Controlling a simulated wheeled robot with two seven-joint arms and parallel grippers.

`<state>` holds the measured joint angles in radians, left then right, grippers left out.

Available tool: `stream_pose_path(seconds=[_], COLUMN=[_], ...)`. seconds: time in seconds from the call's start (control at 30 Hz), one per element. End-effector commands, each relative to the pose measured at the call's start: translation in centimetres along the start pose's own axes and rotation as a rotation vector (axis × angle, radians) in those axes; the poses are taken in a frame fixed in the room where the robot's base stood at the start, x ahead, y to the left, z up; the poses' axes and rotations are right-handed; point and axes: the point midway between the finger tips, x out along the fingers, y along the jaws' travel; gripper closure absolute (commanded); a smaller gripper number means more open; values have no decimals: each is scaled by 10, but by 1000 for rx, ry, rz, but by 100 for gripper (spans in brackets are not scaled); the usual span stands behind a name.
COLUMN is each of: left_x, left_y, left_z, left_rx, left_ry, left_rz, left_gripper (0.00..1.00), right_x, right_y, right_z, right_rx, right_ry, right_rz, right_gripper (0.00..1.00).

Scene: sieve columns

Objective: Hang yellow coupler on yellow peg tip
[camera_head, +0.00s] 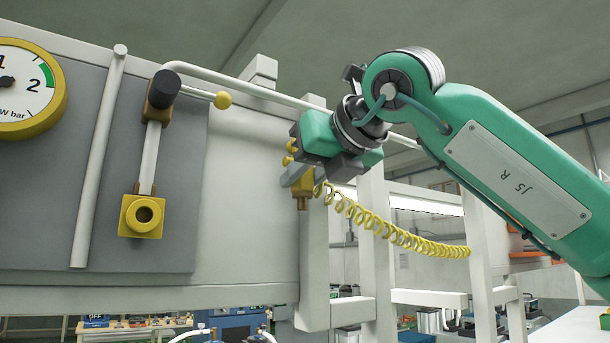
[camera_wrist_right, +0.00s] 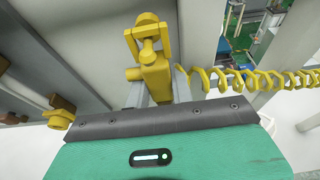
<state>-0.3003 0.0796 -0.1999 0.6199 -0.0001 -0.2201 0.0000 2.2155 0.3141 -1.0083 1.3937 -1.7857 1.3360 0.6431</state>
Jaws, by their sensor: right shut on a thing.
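The yellow coupler (camera_head: 304,186) is in my right gripper (camera_head: 297,178), in front of the pale panel right of the grey board. It has a yellow loop at one end, clear in the right wrist view (camera_wrist_right: 155,72). The grey fingers are shut on its body from both sides. A coiled yellow hose (camera_head: 385,228) runs from it to the right. A rod with a yellow ball tip (camera_head: 222,100), which seems to be the yellow peg tip, sticks out from a dark fitting. It is left of the coupler and higher, clearly apart from it. My left gripper is not in view.
A yellow block with a round port (camera_head: 141,216) sits below the dark fitting (camera_head: 162,92). A white pipe (camera_head: 98,160) and a yellow-rimmed gauge (camera_head: 28,88) are farther left. White frame posts (camera_head: 378,250) stand close behind my right gripper. The panel between ball tip and coupler is clear.

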Motion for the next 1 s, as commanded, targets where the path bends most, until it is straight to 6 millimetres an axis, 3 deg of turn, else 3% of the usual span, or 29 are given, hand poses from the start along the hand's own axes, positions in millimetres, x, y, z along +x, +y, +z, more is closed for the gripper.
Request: stream_pose_path(seconds=[0.37, 0.4, 0.5, 1.0], left_x=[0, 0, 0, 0], left_y=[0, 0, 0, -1], left_z=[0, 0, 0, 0], left_rx=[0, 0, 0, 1], left_ry=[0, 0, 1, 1], left_rz=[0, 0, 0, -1], left_gripper=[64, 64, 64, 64], right_x=[0, 0, 0, 0], right_y=[0, 0, 0, -2], right_z=[0, 0, 0, 1], right_rx=[0, 0, 0, 2], right_ry=[0, 0, 0, -1], right_rz=[0, 0, 0, -3], right_gripper=[100, 71, 52, 52])
